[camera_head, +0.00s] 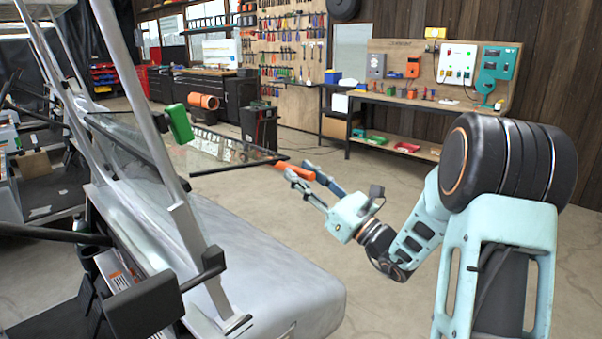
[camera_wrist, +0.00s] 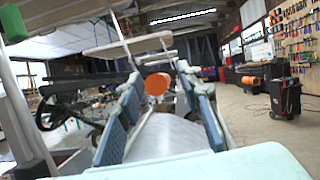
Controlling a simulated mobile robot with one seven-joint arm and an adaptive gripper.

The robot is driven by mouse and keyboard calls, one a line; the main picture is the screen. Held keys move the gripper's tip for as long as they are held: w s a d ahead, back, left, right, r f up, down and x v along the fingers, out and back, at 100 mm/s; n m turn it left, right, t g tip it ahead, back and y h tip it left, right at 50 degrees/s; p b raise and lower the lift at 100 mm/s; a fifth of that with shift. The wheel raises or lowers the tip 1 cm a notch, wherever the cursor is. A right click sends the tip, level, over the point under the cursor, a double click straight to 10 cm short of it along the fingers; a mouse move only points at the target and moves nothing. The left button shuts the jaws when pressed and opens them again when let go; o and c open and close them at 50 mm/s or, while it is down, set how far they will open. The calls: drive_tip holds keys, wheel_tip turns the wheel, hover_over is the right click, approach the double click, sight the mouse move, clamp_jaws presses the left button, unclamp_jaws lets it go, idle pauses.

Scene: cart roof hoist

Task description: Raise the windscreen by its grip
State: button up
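The windscreen (camera_head: 235,165) is a clear pane with a dark frame, tipped forward from the cart's posts and lying out over the hood. Its orange grip (camera_head: 295,171) is at the outer right end of the frame. My gripper (camera_head: 300,174) reaches in from the right with its fingers at the grip. In the wrist view the grip (camera_wrist: 157,83) shows as an orange disc between the blue-padded fingertips of my gripper (camera_wrist: 160,80), with gaps on both sides. The gripper is open; whether the grip lies fully between the fingers is unclear.
A green block (camera_head: 180,123) is fixed on the cart's pale post (camera_head: 160,130). The grey hood (camera_head: 270,270) lies below the pane.

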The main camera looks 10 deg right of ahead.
drive_tip(key=shift+w+a+r, duration=0.1)
drive_tip(key=shift+w+a, duration=0.1)
drive_tip(key=shift+w, duration=0.1)
drive_tip(key=shift+c, duration=0.6)
clamp_jaws()
